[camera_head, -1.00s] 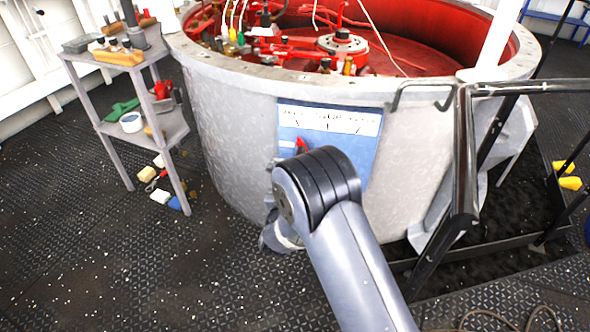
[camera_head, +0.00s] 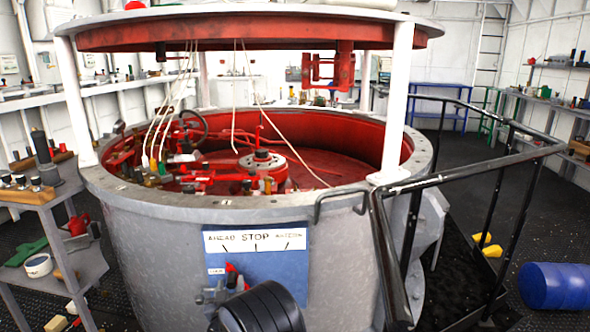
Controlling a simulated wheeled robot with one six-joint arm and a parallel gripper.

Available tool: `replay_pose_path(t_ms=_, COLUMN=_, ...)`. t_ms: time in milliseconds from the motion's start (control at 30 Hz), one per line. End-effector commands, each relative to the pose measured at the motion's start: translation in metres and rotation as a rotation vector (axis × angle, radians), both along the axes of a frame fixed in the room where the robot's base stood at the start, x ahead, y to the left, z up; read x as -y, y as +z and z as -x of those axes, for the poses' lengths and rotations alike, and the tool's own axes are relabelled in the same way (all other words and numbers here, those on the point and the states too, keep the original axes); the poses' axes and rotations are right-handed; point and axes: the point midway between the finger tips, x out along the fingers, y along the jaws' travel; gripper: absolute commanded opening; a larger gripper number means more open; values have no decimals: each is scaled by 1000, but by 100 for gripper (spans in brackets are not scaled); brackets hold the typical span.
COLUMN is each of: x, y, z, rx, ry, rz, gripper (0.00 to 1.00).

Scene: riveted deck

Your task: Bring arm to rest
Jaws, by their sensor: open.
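My arm's dark ribbed joint (camera_head: 262,308) shows at the bottom edge, in front of the blue panel on the tank wall. Small grey metal parts just left of it look like my gripper (camera_head: 213,293), mostly hidden by the joint. Its fingertips are not clear, and I see nothing held in it. The blue panel (camera_head: 285,264) has a white plate reading AHEAD STOP and a third, blurred word. A red lever (camera_head: 232,275) stands on the panel close beside the grey parts. I cannot tell whether they touch it.
The large grey round tank (camera_head: 150,250) has a red interior and a roof on white posts. A black handrail (camera_head: 380,250) runs close on the right. A shelf (camera_head: 85,262) with tools stands left. A blue drum (camera_head: 553,287) lies at far right.

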Motion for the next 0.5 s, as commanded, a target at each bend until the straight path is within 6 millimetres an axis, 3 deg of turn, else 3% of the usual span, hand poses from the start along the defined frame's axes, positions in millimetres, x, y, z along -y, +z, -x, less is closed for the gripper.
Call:
replay_pose_path(t_ms=133, x=-1, y=-1, z=-21, rx=1, ry=-1, rz=-1, gripper=46)
replay_pose_path(t_ms=500, x=11, y=6, z=-19, rx=-7, ry=0, rz=-80, gripper=46)
